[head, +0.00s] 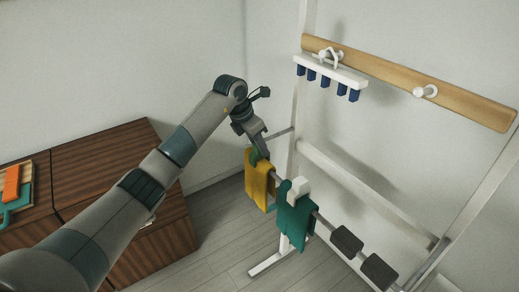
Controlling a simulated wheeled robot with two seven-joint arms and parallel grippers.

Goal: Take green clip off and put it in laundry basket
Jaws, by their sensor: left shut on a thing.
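My left arm reaches in from the left, and its gripper (256,148) is at the near rail of the white rack. It is shut on the green clip (254,157), which sits at the top edge of a yellow cloth (259,182) hanging on the rail. The jaws partly hide the clip, and I cannot tell whether it still grips the cloth. A teal cloth (295,222) with a white clip (300,187) hangs just to the right. The laundry basket and my right gripper are not in view.
Two dark grey blocks (346,242) sit farther along the rail. A white hanger with several blue clips (331,73) hangs from a wooden peg board (390,74). A brown wooden cabinet (112,165) at left holds orange and teal items (12,183).

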